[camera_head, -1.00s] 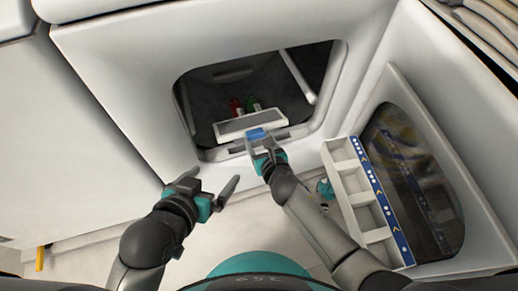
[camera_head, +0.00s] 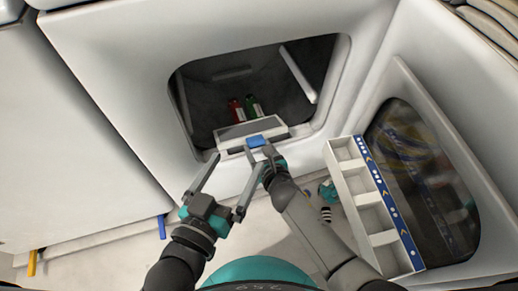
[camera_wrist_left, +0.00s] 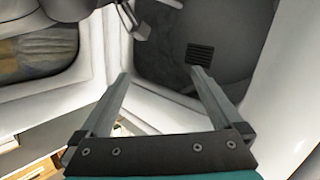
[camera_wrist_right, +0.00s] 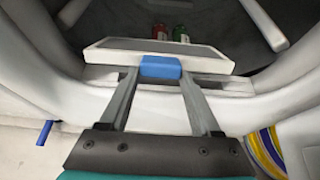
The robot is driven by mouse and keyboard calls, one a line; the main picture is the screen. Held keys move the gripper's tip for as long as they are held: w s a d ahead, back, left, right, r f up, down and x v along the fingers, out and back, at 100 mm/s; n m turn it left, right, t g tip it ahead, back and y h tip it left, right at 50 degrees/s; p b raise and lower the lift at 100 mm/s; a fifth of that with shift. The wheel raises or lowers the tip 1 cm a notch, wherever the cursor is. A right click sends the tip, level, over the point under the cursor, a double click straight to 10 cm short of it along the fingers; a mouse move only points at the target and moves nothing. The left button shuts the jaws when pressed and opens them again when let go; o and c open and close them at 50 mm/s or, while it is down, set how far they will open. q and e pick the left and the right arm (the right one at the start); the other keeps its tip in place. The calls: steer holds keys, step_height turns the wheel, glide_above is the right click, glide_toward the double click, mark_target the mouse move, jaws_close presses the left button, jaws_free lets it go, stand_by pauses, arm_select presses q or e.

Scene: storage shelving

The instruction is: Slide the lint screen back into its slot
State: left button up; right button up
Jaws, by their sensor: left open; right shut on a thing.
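The lint screen (camera_head: 247,131) is a flat white-framed panel with a grey mesh face and a blue handle (camera_head: 256,141). It is tilted at the lower lip of the machine's opening. My right gripper (camera_head: 262,153) is shut on the blue handle; the right wrist view shows the handle (camera_wrist_right: 160,67) between its fingertips. The slot on the lip (camera_wrist_right: 215,85) lies at or under the screen's lower edge, and I cannot tell how far in the screen sits. My left gripper (camera_head: 226,181) is open and empty, left of the right gripper in front of the opening.
A red can (camera_head: 236,109) and a green can (camera_head: 253,106) are inside the dark drum, behind the screen. The floor shows at lower left.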

arm_select(q)
steer(key=shift+s+d+r+t, duration=0.15)
steer(key=shift+s+r+t, duration=0.15)
steer(key=shift+r+t, duration=0.1)
arm_select(e)
steer(key=shift+f, duration=0.55)
steer(key=o, duration=1.5)
steer(key=shift+c, duration=0.2)
arm_select(q)
steer(key=shift+f, duration=0.1)
arm_select(e)
steer(key=shift+r, duration=0.15)
